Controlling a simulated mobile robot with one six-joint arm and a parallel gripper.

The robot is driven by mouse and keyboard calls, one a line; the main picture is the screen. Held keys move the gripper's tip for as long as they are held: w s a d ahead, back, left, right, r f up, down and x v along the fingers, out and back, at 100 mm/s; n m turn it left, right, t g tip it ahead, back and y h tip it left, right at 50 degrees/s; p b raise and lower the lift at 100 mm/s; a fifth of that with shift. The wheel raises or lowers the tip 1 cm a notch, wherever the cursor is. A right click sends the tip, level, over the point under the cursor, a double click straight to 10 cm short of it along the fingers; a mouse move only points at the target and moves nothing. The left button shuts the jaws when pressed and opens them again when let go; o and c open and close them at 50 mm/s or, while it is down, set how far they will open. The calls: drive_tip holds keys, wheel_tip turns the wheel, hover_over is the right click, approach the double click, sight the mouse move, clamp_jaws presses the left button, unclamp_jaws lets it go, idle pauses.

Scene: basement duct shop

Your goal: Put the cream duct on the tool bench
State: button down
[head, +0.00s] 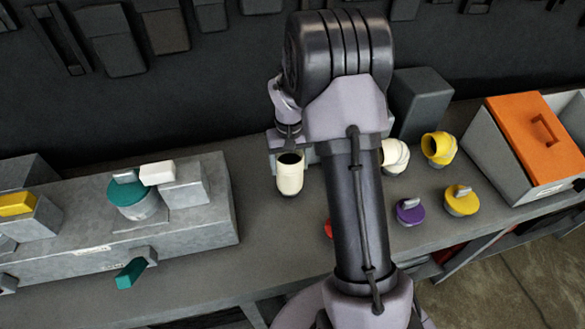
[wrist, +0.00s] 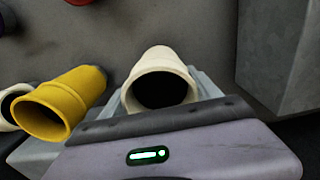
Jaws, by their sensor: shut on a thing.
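My gripper (head: 291,152) is shut on a cream duct (head: 290,178), a short round tube with a dark open mouth. In the head view it is upright over the grey worktop (head: 275,240); I cannot tell if its base touches. In the wrist view the cream duct (wrist: 160,62) sits between the jaws, mouth toward the camera. A second cream duct (head: 396,157), bent, stands right of my arm, partly hidden by it. No surface is clearly marked as the tool bench.
A bent yellow duct (head: 438,148), purple knob piece (head: 410,212) and orange-lidded box (head: 535,135) stand right. A long grey block (head: 120,250) with coloured parts fills the left.

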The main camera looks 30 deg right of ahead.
drive_tip(key=shift+w+f, duration=0.1)
drive_tip(key=shift+f, duration=0.25)
drive_tip(key=shift+f, duration=0.2)
drive_tip(key=shift+c, duration=0.7)
unclamp_jaws()
drive_tip(key=shift+r, duration=0.15)
